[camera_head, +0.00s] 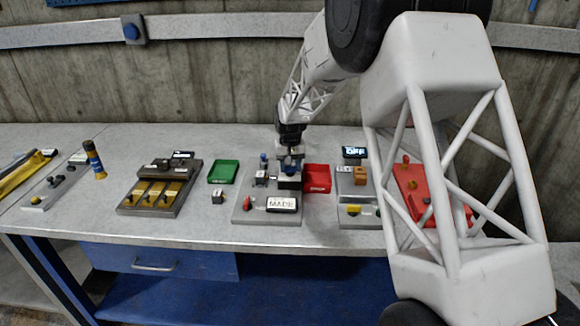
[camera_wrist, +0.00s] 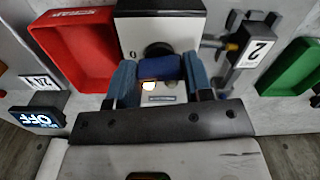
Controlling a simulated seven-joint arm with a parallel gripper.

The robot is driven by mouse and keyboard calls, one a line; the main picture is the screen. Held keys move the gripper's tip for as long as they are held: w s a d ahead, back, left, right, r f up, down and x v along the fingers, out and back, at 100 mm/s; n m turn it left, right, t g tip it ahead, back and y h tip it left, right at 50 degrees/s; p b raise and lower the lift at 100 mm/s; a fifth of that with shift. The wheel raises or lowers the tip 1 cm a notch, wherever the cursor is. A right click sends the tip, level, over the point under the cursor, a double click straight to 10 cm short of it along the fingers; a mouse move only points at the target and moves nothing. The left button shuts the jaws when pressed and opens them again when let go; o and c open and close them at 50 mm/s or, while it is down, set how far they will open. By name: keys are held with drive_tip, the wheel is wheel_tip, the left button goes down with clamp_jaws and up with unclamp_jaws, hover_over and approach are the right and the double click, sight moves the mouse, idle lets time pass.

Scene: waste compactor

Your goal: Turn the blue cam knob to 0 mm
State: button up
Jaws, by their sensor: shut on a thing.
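The blue cam knob (camera_wrist: 158,68) sits between the two blue fingers of my gripper (camera_wrist: 159,78) in the wrist view, and the gripper is shut on it. In the head view my gripper (camera_head: 290,150) points down onto a fixture (camera_head: 288,183) on a grey base plate (camera_head: 240,215). The knob itself is hidden there, and I cannot read its setting.
A red tray (camera_head: 317,178) stands right of the fixture and a green tray (camera_head: 223,171) to its left. A block labelled 2 (camera_wrist: 258,52) stands close beside the gripper. A display reading OFF (camera_head: 355,152) is further right. The bench front is mostly clear.

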drive_tip(key=shift+m, duration=1)
drive_tip(key=o, duration=0.9)
drive_tip(key=shift+r, duration=0.2)
drive_tip(key=shift+r, duration=3.75)
drive_tip(key=shift+s+r, duration=0.1)
